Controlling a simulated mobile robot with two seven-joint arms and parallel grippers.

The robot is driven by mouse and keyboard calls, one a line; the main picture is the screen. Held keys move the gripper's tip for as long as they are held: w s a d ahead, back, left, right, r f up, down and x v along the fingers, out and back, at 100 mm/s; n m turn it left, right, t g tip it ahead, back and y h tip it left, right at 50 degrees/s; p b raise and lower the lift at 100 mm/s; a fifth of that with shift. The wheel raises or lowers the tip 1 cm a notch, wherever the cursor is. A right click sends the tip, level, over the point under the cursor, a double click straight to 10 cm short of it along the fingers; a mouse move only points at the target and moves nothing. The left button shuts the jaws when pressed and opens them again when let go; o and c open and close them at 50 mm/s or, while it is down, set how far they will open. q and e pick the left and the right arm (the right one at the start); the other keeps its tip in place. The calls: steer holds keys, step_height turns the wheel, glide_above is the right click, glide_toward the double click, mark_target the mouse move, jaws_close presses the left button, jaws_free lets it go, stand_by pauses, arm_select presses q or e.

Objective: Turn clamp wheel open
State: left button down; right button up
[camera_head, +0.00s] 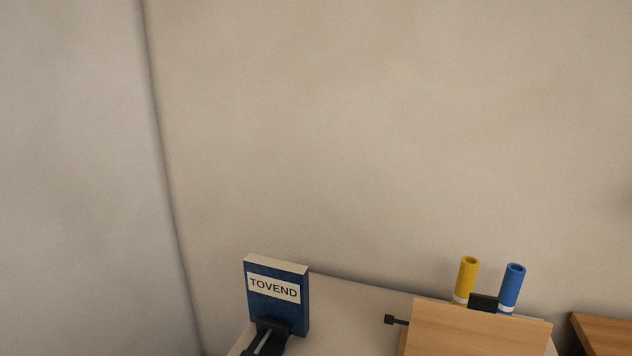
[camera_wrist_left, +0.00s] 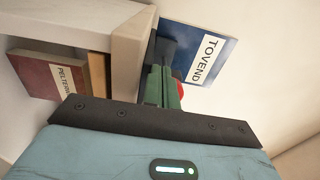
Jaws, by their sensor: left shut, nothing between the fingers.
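My left gripper (camera_wrist_left: 160,76) shows in the left wrist view as a pair of green fingers, shut and empty, pointing at the edge of the pale desk. A red rounded part (camera_wrist_left: 180,90), probably the clamp wheel, peeks out just right of the fingers and is mostly hidden behind them. I cannot tell whether they touch. A dark piece (camera_wrist_left: 166,46), likely the clamp body, lies beyond the fingers by the blue TOVEND book. The head view shows a black fitting (camera_head: 271,330) with a light rod in front of that book. My right gripper is in neither view.
The blue TOVEND book (camera_head: 278,294) stands upright on the desk (camera_head: 345,310). A wooden board (camera_head: 475,332) stands to the right, with a yellow tube (camera_head: 466,279) and a blue tube (camera_head: 512,287) behind it. A red book (camera_wrist_left: 50,75) sits below the desk top.

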arm_select(q)
steer(key=v, duration=0.6)
steer(key=shift+a+p, duration=0.15)
steer(key=shift+p, duration=0.3)
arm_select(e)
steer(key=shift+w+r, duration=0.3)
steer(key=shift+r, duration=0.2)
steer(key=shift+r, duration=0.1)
